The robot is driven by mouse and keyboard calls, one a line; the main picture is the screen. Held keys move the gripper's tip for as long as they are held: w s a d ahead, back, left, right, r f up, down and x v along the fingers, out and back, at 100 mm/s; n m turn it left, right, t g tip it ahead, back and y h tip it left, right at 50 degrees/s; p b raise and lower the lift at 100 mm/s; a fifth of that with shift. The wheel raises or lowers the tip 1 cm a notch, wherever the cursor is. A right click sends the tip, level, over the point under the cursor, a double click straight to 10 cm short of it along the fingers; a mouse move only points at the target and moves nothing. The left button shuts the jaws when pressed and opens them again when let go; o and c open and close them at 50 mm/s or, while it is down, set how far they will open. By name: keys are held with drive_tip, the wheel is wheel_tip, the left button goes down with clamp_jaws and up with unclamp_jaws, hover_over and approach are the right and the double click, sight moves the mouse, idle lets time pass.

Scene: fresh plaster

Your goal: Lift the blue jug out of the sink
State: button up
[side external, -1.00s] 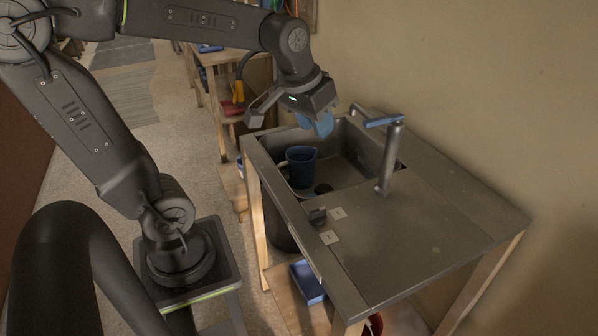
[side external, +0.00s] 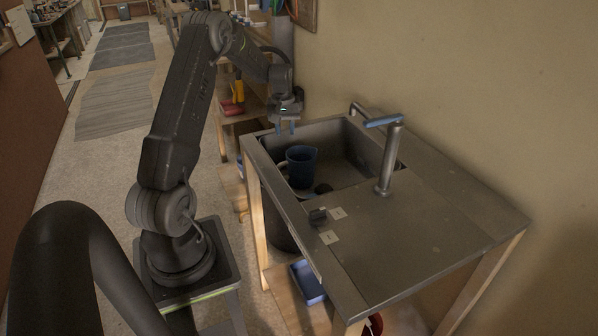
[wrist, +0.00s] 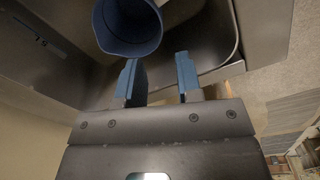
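The blue jug (side external: 301,166) stands upright in the sink basin (side external: 345,143), near the basin's left side. In the wrist view the jug (wrist: 128,24) shows at the top, just beyond the fingertips. My gripper (side external: 286,129) is above the basin's far left corner, higher than the jug and apart from it. In the wrist view its two blue fingers (wrist: 157,72) are spread with nothing between them.
A tap (side external: 388,160) with a blue-topped spout rises at the basin's right side. A wall stands behind.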

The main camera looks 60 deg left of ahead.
sight(294, 170)
drive_tip(key=f, duration=1.2)
drive_tip(key=shift+w+d+f, duration=0.25)
drive_tip(key=shift+d+f, duration=0.05)
drive_tip(key=shift+f, duration=0.05)
clamp_jaws()
